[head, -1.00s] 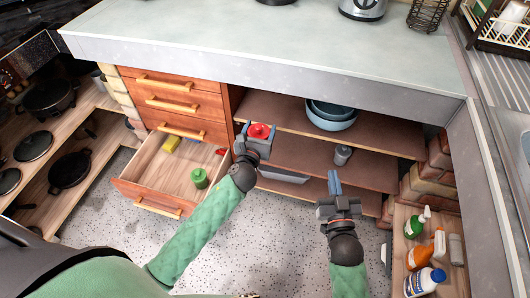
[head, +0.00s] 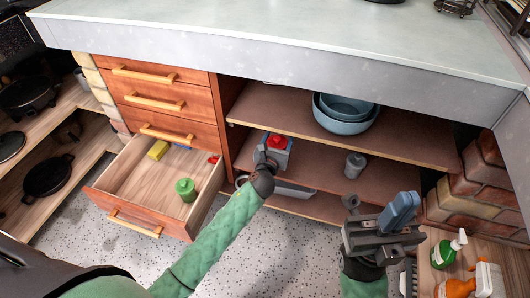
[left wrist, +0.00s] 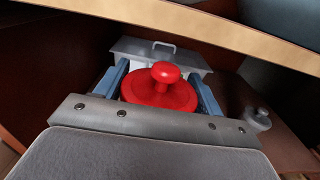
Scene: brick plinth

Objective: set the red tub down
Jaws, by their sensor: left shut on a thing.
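The red tub (head: 277,142) has a round lid with a knob, clear in the left wrist view (left wrist: 160,93). My left gripper (head: 273,148) is shut on it, with one blue finger on each side. The tub is at the left part of the open cabinet, by the front edge of the upper shelf (head: 340,135) and above the middle shelf (head: 320,178). I cannot tell whether its base touches the middle shelf. My right gripper (head: 398,213) is in front of the cabinet at the right, seen edge-on, and I see nothing in it.
A grey canister (head: 354,165) stands on the middle shelf, right of the tub. Blue bowls (head: 343,118) stand on the upper shelf. A grey box with a handle (left wrist: 160,50) is behind the tub. An open drawer (head: 150,190) with a green tub (head: 185,189) juts out at left.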

